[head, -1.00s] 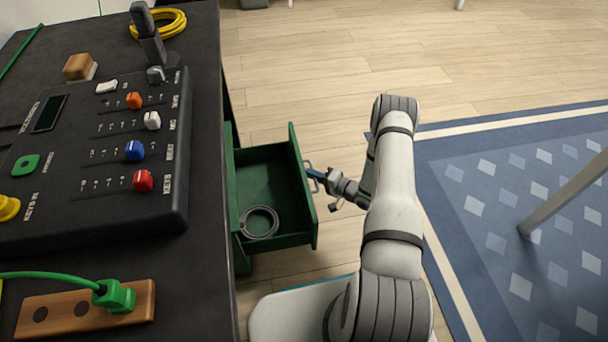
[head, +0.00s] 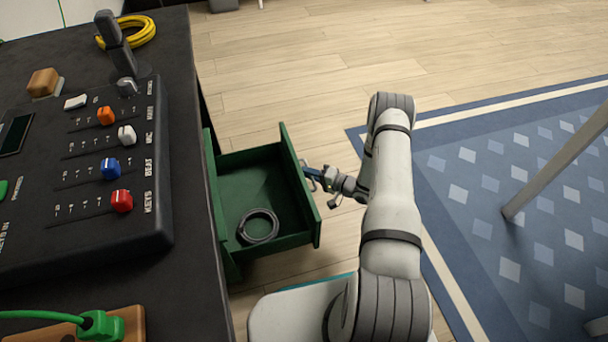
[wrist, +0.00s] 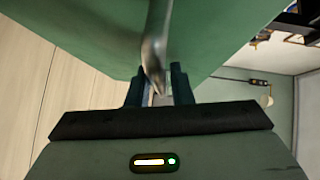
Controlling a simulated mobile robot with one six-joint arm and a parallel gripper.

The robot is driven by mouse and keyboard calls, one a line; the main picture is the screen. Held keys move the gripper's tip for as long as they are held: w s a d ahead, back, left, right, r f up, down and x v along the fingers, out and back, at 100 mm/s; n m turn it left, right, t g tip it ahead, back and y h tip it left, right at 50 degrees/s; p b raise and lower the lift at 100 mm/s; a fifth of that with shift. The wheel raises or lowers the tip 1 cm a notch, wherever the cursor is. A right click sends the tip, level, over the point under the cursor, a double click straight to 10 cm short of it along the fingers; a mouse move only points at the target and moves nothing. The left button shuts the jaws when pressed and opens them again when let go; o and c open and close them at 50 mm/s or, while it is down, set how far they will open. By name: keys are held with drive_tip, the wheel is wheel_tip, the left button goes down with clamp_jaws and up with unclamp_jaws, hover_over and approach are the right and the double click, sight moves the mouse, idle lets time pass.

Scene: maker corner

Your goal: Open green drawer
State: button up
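The green drawer (head: 258,170) sticks out well open from the right side of the dark desk in the head view, with its inside showing. A coiled grey cable (head: 258,226) lies in it. Its metal handle (wrist: 156,50) runs down between my fingers in the wrist view, with the green front (wrist: 90,30) behind it. My gripper (head: 312,176) is at the outer face of the drawer front. In the wrist view my gripper (wrist: 158,88) has its two dark fingers on either side of the handle, closed on it. The exact contact is partly hidden.
The desk (head: 185,150) carries a control panel (head: 90,200) with coloured sliders, a yellow cable coil (head: 140,30) and a green plug (head: 102,325). A grey slanted leg (head: 550,175) stands over the blue rug (head: 480,215) at right. Wooden floor beyond the drawer is clear.

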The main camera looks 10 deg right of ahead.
drive_tip(key=p+v, duration=0.2)
drive_tip(key=v, duration=0.5)
drive_tip(key=shift+s+d, duration=0.25)
drive_tip(key=shift+d, duration=0.05)
drive_tip(key=shift+r, duration=0.1)
